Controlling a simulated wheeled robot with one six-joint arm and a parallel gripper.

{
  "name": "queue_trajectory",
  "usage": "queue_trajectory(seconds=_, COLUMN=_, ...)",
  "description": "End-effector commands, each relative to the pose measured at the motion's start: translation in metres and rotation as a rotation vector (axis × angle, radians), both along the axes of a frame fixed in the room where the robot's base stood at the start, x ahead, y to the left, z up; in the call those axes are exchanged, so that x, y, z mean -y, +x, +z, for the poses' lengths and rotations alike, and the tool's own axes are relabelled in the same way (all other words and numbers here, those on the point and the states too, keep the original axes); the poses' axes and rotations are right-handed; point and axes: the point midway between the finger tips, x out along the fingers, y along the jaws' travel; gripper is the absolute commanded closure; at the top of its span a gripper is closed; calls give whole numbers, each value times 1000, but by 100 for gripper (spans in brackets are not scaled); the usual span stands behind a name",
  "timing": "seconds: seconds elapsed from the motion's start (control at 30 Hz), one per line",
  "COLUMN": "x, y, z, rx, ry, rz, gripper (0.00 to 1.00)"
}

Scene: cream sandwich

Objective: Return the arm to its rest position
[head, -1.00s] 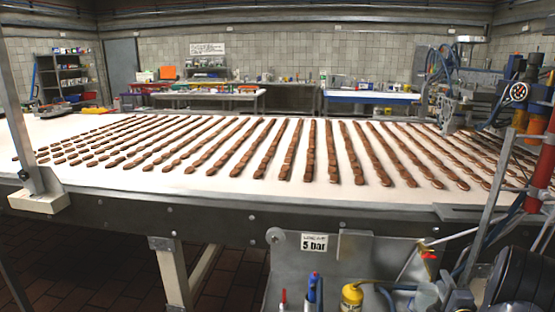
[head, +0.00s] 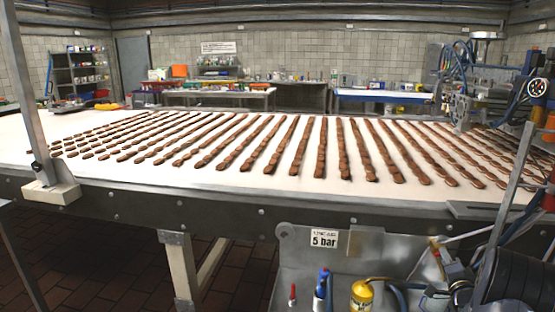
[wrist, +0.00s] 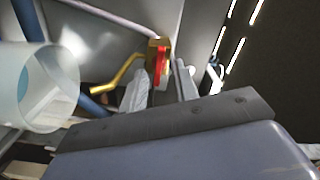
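My gripper (wrist: 160,80) shows in the wrist view, with its dark plate and grey-blue body across the bottom. Its two pale fingers stand apart with a gap between them, so it looks open. A brass and red fitting (wrist: 158,60) with a curved brass piece to its left shows beyond and between the fingertips. No grip on it is visible, though I cannot tell how far off it is. In the head view I cannot make out my gripper.
A long white conveyor (head: 110,174) bears rows of brown sandwich pieces. Below it are a "5 bar" sign (head: 324,240), a blue bottle (head: 320,291) and a yellow can (head: 364,296). Machinery (head: 461,105) stands at the right. In the wrist view a translucent cylinder (wrist: 38,88) is close at left.

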Motion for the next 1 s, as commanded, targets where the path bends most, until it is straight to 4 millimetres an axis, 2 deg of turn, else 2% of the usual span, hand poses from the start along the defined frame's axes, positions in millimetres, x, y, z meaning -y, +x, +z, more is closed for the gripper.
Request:
queue_trajectory(seconds=0.2, x=-1, y=0, z=-1, rx=-39, ry=-163, rz=0, gripper=71)
queue_trajectory(seconds=0.4, x=-1, y=0, z=0, rx=-60, ry=-248, rz=1, gripper=71)
queue_trajectory(seconds=1.0, x=-5, y=3, z=6, rx=-65, ry=-280, rz=-1, gripper=71)
